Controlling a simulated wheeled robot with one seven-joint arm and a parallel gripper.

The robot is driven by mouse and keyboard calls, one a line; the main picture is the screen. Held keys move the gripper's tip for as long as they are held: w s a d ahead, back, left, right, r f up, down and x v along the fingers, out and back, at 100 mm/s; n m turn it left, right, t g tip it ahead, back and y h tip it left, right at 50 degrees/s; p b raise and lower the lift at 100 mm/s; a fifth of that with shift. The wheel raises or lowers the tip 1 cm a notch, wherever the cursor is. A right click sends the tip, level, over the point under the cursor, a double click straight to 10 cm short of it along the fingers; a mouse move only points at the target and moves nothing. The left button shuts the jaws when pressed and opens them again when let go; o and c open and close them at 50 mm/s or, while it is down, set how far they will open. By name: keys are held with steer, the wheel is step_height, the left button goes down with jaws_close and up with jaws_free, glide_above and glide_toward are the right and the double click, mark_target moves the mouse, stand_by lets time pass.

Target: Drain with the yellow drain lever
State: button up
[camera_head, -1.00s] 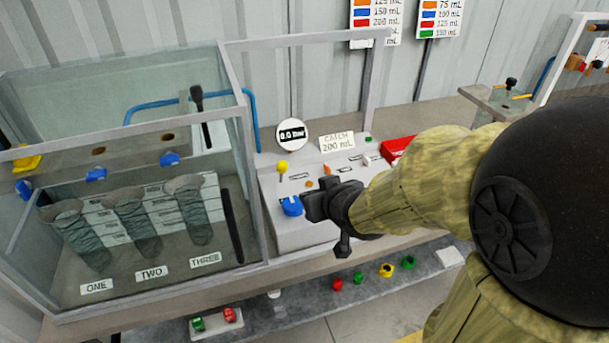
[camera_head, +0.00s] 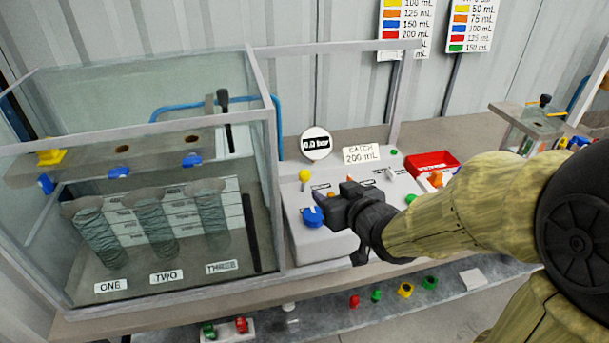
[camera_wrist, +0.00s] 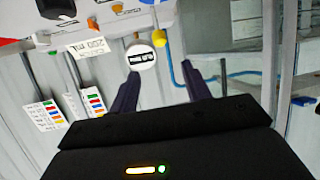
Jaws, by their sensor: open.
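The yellow drain lever (camera_head: 305,175) stands on the pale control panel (camera_head: 312,247), with a round yellow knob on top. In the wrist view the yellow knob (camera_wrist: 161,36) shows beyond the fingertips, a little above the gap between them. My gripper (camera_head: 328,208) is over the front left part of the panel, to the right of and nearer than the lever in the head view. In the wrist view my gripper (camera_wrist: 160,70) has its two dark fingers apart with nothing between them. A blue knob (camera_head: 312,216) sits beside my gripper and is partly covered by it.
A round gauge (camera_head: 316,144) reads 0.0 bar, beside a card (camera_head: 361,153) reading CATCH 200 mL. A glass-walled tank (camera_head: 160,290) with three pumps stands left of the panel. A red tray (camera_head: 432,160) lies to the right. Several coloured knobs lie on the lower shelf (camera_head: 330,322).

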mark_target(307, 178)
steer(key=p+x, duration=0.1)
steer(key=p, duration=0.1)
steer(key=p+x, duration=0.1)
steer(key=p, duration=0.1)
steer(key=p+x, duration=0.2)
steer(key=p, duration=0.1)
steer(key=shift+r, duration=0.35)
steer(key=shift+w+a+f+p, duration=0.2)
steer(key=shift+f+p, duration=0.3)
steer(key=shift+p, duration=0.6)
steer(key=x, duration=0.4)
steer(key=p+x, duration=0.1)
steer(key=x, duration=0.6)
steer(key=shift+w+f, duration=0.3)
steer(key=shift+f, duration=0.15)
jaws_close()
